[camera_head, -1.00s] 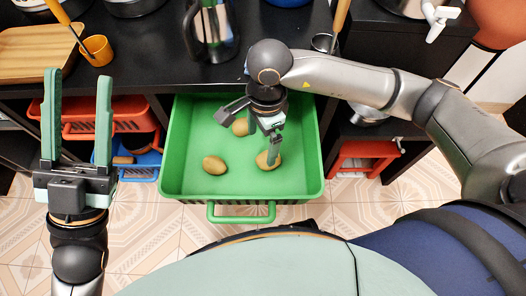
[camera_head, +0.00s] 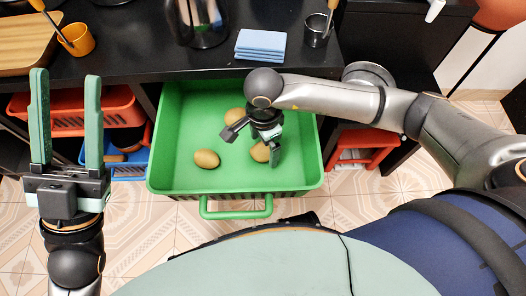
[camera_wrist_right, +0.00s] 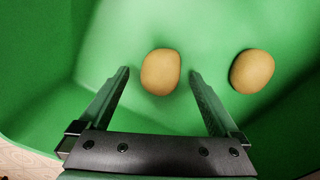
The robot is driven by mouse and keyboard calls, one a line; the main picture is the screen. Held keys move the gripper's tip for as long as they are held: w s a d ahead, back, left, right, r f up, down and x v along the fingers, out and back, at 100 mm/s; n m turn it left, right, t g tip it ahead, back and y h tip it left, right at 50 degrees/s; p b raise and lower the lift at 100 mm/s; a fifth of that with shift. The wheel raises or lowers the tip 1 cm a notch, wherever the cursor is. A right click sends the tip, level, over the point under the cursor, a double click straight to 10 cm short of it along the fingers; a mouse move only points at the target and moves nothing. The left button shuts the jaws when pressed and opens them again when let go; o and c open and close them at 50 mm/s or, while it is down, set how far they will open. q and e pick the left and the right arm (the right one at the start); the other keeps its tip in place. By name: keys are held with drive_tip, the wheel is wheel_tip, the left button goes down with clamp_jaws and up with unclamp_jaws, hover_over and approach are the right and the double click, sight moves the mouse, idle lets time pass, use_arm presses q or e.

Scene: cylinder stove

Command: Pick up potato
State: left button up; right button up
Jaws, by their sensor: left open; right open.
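Several brown potatoes lie in the green drawer (camera_head: 165,172). One potato (camera_head: 207,158) is at the left, another (camera_head: 235,117) is further back, and a third (camera_head: 259,153) is partly hidden by my right gripper. My right gripper (camera_head: 268,150) points down into the drawer, open. In the right wrist view, one potato (camera_wrist_right: 161,72) shows between the open fingertips (camera_wrist_right: 160,85), with a gap on both sides. Another potato (camera_wrist_right: 252,71) lies to the right, outside the fingers. My left gripper (camera_head: 66,75) is open and empty, raised left of the drawer.
Red and blue bins (camera_head: 130,160) stand left of the drawer. The drawer walls surround my right gripper.

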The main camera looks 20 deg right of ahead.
drive_tip(key=shift+f, duration=0.85)
use_arm(q)
drive_tip(key=shift+f, duration=0.4)
use_arm(e)
drive_tip(key=c, duration=1.5)
use_arm(q)
drive_tip(key=shift+r, duration=0.1)
use_arm(e)
drive_tip(key=shift+r, duration=0.1)
